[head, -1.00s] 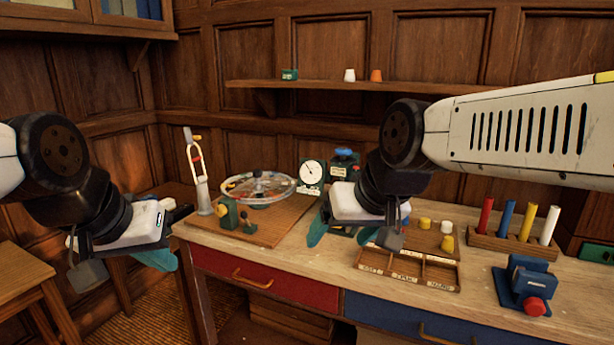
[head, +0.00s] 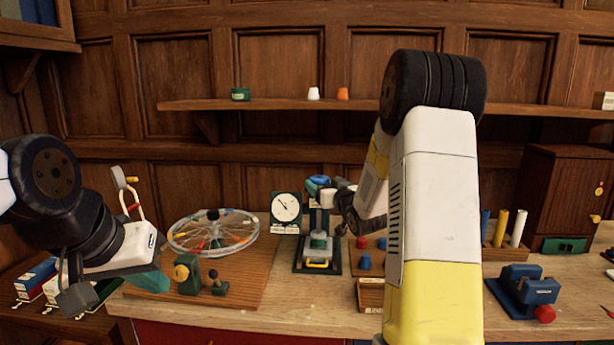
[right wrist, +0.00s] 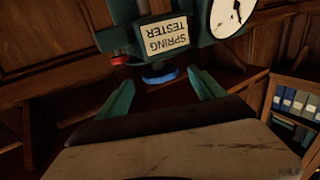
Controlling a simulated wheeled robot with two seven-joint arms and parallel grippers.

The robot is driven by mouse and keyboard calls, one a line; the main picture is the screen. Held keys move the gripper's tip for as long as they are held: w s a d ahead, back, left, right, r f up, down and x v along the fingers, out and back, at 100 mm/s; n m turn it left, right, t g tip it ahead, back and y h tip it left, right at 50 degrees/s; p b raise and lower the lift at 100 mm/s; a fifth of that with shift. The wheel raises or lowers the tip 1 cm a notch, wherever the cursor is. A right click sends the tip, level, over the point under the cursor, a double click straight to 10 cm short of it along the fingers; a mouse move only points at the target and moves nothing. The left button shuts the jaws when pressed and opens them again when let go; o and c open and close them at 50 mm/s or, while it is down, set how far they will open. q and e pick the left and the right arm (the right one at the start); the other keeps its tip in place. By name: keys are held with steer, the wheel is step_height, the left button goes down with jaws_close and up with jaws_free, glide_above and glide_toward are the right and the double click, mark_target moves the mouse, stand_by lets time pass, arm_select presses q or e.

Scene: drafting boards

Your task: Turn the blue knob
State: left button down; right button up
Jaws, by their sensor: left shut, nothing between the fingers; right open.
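The blue knob (head: 319,180) sits on top of the green spring tester (head: 301,262), partly hidden by my right gripper in the head view. In the right wrist view the blue knob (right wrist: 160,76) shows below the SPRING TESTER label. My right gripper (right wrist: 162,84) is open, its two teal fingers on either side of the knob in that view. Whether the fingers touch it, I cannot tell. My left gripper (head: 150,282) is shut and empty at the left, near the board's left edge, away from the tester.
A wooden board (head: 215,299) with a spoked wheel (head: 214,232) lies left of the tester; a round dial (head: 286,207) stands beside it. A compartment tray (head: 369,296) is partly hidden by my right arm. A blue vice (head: 526,289) and a wooden cabinet (head: 562,190) stand at the right.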

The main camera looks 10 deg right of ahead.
mark_target(319, 177)
steer(key=w, duration=0.5)
steer(key=w+a, duration=0.1)
steer(key=w, duration=0.1)
steer(key=shift+w, duration=0.4)
steer(key=c, duration=1.4)
steer(key=shift+o, duration=0.2)
steer(key=shift+m+h, duration=0.7)
steer(key=shift+h, duration=0.2)
steer(key=shift+d+m+h, duration=0.2)
steer(key=shift+m+h, duration=0.3)
steer(key=shift+h, duration=0.4)
steer(key=shift+d+m+h, duration=0.2)
steer(key=shift+m+h, duration=0.3)
steer(key=shift+h, duration=0.4)
steer(key=o, duration=1.4)
steer(key=shift+c, duration=0.2)
steer(key=shift+s, duration=0.15)
